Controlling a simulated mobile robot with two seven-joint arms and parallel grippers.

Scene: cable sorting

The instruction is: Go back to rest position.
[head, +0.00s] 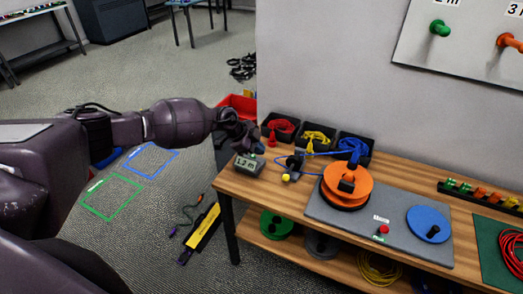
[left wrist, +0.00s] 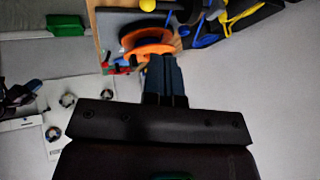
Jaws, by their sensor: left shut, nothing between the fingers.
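My left arm reaches in from the left in the head view. Its gripper (head: 243,134) is beside the left end of the wooden bench (head: 262,190), near the black bins. In the left wrist view the two dark fingers (left wrist: 165,72) are shut together with nothing between them. They show in front of an orange reel (left wrist: 147,42), which is also on the bench in the head view (head: 352,184). My right gripper is in neither view.
A length display (head: 247,166) stands at the bench's left corner. Black bins hold red (head: 282,126), yellow (head: 317,138) and blue (head: 352,146) cables. A red container (head: 238,103) is partly hidden behind my gripper. Blue (head: 150,160) and green (head: 110,196) floor outlines look empty.

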